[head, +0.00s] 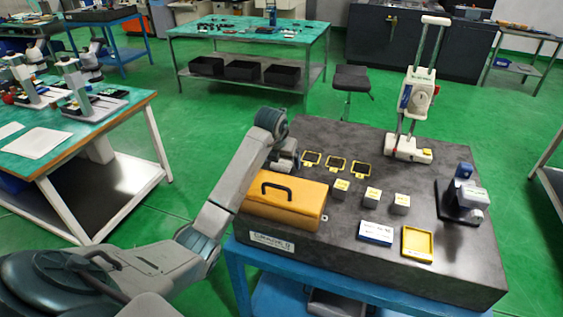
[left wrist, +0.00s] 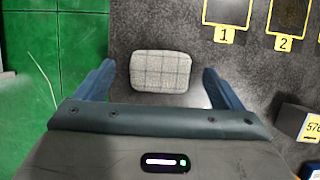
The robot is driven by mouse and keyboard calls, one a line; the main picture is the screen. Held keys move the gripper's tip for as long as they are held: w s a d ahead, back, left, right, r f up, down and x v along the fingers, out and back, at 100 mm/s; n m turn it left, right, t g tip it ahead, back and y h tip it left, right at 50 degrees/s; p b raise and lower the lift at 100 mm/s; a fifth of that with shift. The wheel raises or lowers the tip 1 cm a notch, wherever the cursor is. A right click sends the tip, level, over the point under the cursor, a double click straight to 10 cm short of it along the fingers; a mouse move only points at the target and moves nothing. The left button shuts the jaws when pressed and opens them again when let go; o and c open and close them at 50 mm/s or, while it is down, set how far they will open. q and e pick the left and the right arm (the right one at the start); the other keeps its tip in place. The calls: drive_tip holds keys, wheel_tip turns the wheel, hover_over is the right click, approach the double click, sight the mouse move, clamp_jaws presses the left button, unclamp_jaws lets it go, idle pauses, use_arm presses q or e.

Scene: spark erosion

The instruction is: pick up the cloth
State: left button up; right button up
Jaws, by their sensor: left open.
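The cloth (left wrist: 160,72) is a small grey checked rectangle with rounded corners. It lies flat on the dark stone slab in the left wrist view. My left gripper (left wrist: 158,82) is open above it, with one blue finger on each side of the cloth and gaps between. In the head view my left gripper (head: 287,158) is at the slab's left edge, behind the yellow case, and the cloth is hidden there. My right gripper does not show.
The dark slab (head: 330,262) rests on a blue stand. It holds a yellow case (head: 285,202) in front of my gripper, numbered yellow frames (head: 334,164) to its right, small blocks (head: 372,197), a yellow tray (head: 417,244) and a tall white gauge (head: 415,90). Green floor lies left.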

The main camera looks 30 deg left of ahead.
use_arm(q)
drive_tip(key=shift+w+f, duration=0.1)
drive_tip(key=shift+f, duration=0.15)
drive_tip(key=c, duration=0.9)
drive_tip(key=shift+c, duration=0.8)
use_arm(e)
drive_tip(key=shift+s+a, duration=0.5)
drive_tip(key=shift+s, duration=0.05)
